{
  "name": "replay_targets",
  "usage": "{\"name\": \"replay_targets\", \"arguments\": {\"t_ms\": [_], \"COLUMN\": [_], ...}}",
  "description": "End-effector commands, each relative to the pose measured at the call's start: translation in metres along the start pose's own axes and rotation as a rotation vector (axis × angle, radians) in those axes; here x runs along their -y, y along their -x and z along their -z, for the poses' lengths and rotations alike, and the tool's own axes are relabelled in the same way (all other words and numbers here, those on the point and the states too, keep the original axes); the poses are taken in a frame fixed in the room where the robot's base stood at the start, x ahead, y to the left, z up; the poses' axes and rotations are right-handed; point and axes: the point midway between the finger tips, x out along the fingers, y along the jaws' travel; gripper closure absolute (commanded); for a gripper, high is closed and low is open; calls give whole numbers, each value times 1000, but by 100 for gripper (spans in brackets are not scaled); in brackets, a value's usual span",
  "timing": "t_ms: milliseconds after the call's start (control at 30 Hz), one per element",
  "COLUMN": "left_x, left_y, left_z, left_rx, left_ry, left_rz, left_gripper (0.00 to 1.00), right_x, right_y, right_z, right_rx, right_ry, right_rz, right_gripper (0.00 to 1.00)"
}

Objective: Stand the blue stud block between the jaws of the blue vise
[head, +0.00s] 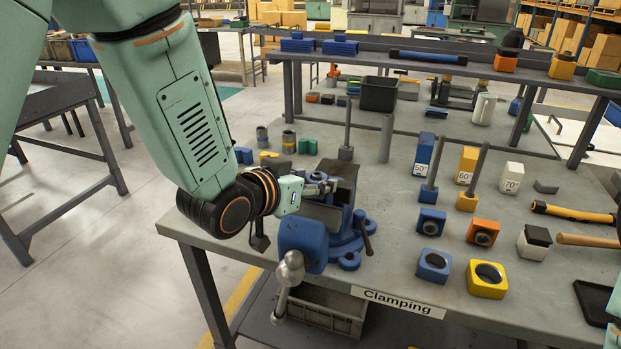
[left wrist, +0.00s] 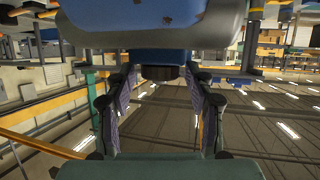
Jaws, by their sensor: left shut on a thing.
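The blue vise (head: 303,239) stands at the front left edge of the grey bench, with its dark jaws at the top. My left gripper (head: 322,186) reaches in from the left at the height of the jaws. It is shut on the blue stud block (head: 317,176), which shows only in part at the fingertips, over the vise. In the left wrist view a blue body (left wrist: 160,57) with a dark round part lies at the fingertips. I cannot tell whether the block touches the jaws. My right gripper is not in view.
Blue (head: 433,265) and yellow (head: 487,279) blocks with dark round tops stand right of the vise. Tall posts (head: 387,138) rise behind it. A hammer (head: 585,240) and a yellow-black tool (head: 573,212) lie at right. A grey crate (head: 318,307) sits below the bench.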

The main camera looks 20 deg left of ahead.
Motion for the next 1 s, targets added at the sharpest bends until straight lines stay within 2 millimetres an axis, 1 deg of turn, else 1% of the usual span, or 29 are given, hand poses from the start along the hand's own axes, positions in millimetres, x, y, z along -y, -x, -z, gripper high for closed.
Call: {"name": "replay_targets", "arguments": {"t_ms": [100,567,1000], "left_x": [0,0,0], "left_y": [-2,-2,-4], "left_z": [-2,-2,-8], "left_rx": [-9,-8,-6], "left_ry": [-1,-1,0], "left_rz": [0,0,0], "left_gripper": [100,100,100], "right_x": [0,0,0], "right_y": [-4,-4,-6], "right_z": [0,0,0], "right_rx": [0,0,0], "right_ry": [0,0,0], "right_rz": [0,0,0], "right_gripper": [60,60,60]}}
